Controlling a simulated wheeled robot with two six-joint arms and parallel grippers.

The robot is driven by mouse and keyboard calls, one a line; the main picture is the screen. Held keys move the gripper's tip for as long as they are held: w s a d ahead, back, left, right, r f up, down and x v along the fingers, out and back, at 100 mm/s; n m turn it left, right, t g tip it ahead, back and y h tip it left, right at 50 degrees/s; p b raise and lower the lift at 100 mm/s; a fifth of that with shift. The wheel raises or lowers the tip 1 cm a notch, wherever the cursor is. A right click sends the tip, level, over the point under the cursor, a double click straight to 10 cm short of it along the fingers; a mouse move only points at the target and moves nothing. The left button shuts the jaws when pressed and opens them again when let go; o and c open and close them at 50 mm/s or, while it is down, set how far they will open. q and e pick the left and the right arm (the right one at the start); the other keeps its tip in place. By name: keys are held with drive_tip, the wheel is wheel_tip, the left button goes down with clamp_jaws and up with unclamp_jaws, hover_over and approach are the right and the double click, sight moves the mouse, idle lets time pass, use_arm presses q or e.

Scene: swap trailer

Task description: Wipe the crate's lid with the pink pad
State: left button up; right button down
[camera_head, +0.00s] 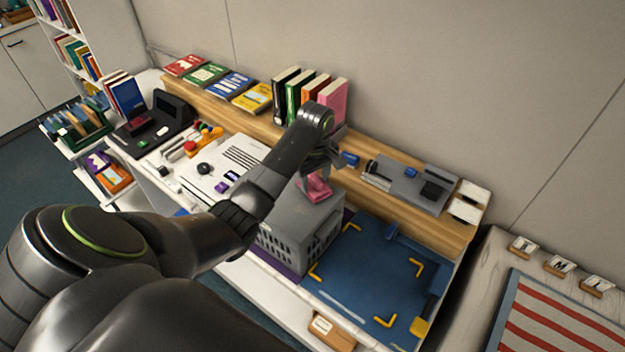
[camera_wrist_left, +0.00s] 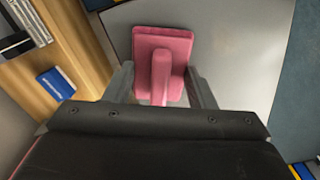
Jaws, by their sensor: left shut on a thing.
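The grey crate (camera_head: 290,240) with slotted sides stands on the desk, its flat grey lid (camera_head: 326,208) closed on top. The pink pad (camera_head: 317,188) is at the lid's far part, under my left gripper (camera_head: 322,162). In the left wrist view the pink pad (camera_wrist_left: 162,52) has an upright handle, and my left gripper (camera_wrist_left: 160,88) is shut on it. The lid (camera_wrist_left: 235,50) lies below the pad there. I cannot tell whether the pad touches the lid. My right gripper is not in view.
A blue mat (camera_head: 370,270) with yellow corner marks lies right of the crate. A wooden shelf (camera_head: 255,118) with books (camera_head: 310,95) and a grey device (camera_head: 410,183) runs behind. A white panel (camera_head: 215,170) with controls is left of the crate.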

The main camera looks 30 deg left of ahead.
use_arm(q)
drive_tip(key=shift+s+a+r, duration=0.1)
drive_tip(key=shift+s+a, duration=0.1)
drive_tip(key=shift+s, duration=1.6)
drive_tip(key=shift+s+a, duration=0.15)
drive_tip(key=shift+s, duration=1.7)
drive_tip(key=shift+w+d, duration=0.2)
drive_tip(key=shift+w, duration=1.65)
drive_tip(key=shift+w+d, duration=0.15)
drive_tip(key=shift+w, duration=1.7)
drive_tip(key=shift+r, duration=1.4)
